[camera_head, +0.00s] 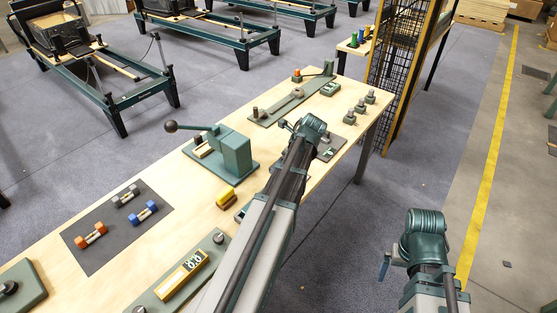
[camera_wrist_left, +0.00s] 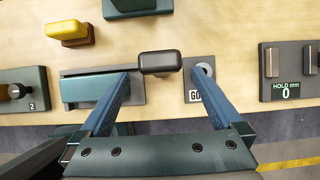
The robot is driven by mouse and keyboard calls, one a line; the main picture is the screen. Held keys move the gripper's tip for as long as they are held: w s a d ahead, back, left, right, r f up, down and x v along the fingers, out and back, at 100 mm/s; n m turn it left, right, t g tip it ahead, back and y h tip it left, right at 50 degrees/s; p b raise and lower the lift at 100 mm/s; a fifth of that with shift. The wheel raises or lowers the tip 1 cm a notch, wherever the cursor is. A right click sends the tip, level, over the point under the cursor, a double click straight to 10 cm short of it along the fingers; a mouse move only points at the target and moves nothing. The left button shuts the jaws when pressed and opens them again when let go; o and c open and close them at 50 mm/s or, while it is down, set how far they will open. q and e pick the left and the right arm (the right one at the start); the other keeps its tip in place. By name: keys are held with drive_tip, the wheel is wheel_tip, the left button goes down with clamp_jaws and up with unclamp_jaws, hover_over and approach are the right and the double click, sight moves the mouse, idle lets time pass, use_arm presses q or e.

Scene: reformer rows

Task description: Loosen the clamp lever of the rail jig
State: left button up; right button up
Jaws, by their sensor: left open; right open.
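In the left wrist view a dark rounded lever grip (camera_wrist_left: 160,62) stands between the tips of my left gripper (camera_wrist_left: 158,73). The gripper is open; I cannot tell whether either finger touches the grip. Beside it is a green bar (camera_wrist_left: 95,86) on a grey plate, which looks like the rail jig, partly behind the left finger. In the head view my left arm covers most of this spot. My right gripper (camera_head: 394,259) is open, away from the bench at the lower right.
A green block fixture with a ball-ended lever (camera_head: 237,153) stands on the bench. A yellow block (camera_head: 226,197) is near it. A "HOLD mm" display plate (camera_wrist_left: 286,88) is to the right. A dark mat (camera_head: 112,248) holds small coloured pieces.

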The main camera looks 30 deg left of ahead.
use_arm(q)
drive_tip(key=p+v, duration=0.4)
drive_tip(key=v, duration=0.1)
drive_tip(key=shift+d+r, duration=0.15)
drive_tip(key=shift+r, duration=0.2)
drive_tip(key=b+x, duration=1.2)
drive_tip(key=x, duration=0.1)
drive_tip(key=shift+f, duration=0.2)
